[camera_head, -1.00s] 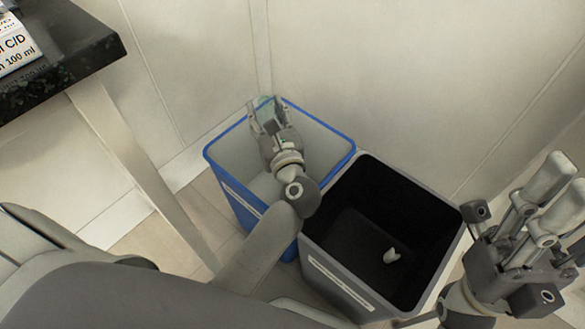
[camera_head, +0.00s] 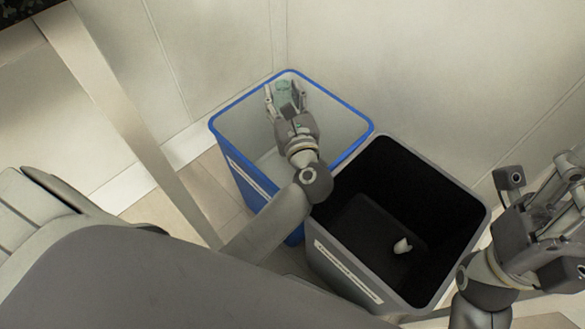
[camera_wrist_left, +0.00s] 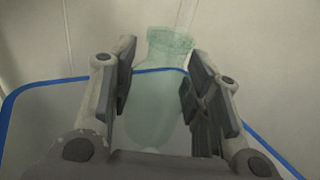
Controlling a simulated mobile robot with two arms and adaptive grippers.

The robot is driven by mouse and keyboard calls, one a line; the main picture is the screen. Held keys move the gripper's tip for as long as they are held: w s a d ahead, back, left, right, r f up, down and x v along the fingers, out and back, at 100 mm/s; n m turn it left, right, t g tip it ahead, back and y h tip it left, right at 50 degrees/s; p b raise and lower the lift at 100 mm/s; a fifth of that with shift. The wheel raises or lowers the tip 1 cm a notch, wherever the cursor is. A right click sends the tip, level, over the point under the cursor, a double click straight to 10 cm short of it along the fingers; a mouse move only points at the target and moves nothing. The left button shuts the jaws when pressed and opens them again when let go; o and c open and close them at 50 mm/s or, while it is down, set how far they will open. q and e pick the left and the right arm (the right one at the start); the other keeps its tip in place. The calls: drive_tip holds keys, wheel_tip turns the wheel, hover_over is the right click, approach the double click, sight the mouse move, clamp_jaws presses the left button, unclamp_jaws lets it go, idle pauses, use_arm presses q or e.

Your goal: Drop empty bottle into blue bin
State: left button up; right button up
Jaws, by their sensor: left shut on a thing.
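The empty bottle (camera_head: 287,88) is a translucent pale green bottle. In the left wrist view the bottle (camera_wrist_left: 155,100) stands between the fingers with its ringed neck at the top. My left gripper (camera_head: 285,96) is shut on it and appears over the opening of the blue bin, near the far rim. The blue bin (camera_head: 238,167) has a blue rim and a pale grey inside; its rim also crosses the left wrist view (camera_wrist_left: 40,84). My right gripper (camera_head: 572,185) is at the right edge, away from the bins; its fingertips are partly cut off.
A pale wall (camera_head: 400,70) is close behind both bins. A table leg (camera_head: 115,110) stands at the left.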

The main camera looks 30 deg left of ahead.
use_arm(q)
drive_tip(key=o, duration=1.1)
drive_tip(key=v, duration=1.2)
drive_tip(key=shift+r, duration=0.1)
